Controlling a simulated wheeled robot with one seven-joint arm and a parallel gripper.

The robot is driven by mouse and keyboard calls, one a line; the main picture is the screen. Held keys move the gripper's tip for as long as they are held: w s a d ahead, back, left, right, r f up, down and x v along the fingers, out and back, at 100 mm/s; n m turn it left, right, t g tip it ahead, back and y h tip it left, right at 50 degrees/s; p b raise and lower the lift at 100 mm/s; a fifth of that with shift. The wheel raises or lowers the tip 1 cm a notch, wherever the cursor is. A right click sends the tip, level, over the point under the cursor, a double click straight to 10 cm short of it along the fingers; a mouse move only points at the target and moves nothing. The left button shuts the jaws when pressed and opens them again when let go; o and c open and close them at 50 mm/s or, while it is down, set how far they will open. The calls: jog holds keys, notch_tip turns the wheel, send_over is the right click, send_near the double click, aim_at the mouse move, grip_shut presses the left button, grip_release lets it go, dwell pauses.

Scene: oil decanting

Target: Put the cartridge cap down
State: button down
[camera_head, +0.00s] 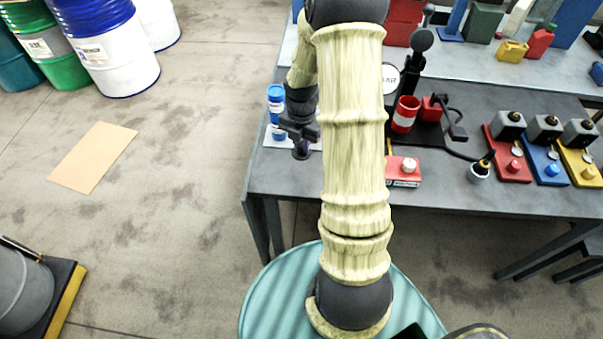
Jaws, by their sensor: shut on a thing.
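My gripper (301,148) is at the left end of the grey workbench, pointing down above a white sheet (272,143). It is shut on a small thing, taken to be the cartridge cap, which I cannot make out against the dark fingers. A blue and white cylinder (277,98), which looks like a cartridge, stands upright just left of my gripper. I cannot tell whether the held thing touches the sheet.
A red box with a white knob (408,166), a red cup (405,115) and a dark stand (423,40) are right of my arm. Red, blue and yellow trays (551,172) sit farther right. My arm hides the bench's middle-left. Drums (105,50) stand on the floor at left.

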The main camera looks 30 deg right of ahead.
jog(key=p, duration=0.1)
send_over(301, 174)
jog(key=shift+d+f, duration=0.1)
jog(key=shift+f, duration=2.85)
jog(key=shift+w+f+p, duration=0.1)
jog(key=shift+f+p, duration=0.35)
jog(key=shift+f, duration=1.6)
jog(key=shift+f, duration=0.25)
jog(key=c, duration=1.4)
grip_release()
jog(key=shift+r, duration=0.1)
notch_tip(301, 174, up, 12)
jog(key=shift+r+b, duration=0.15)
jog(key=shift+b, duration=1.05)
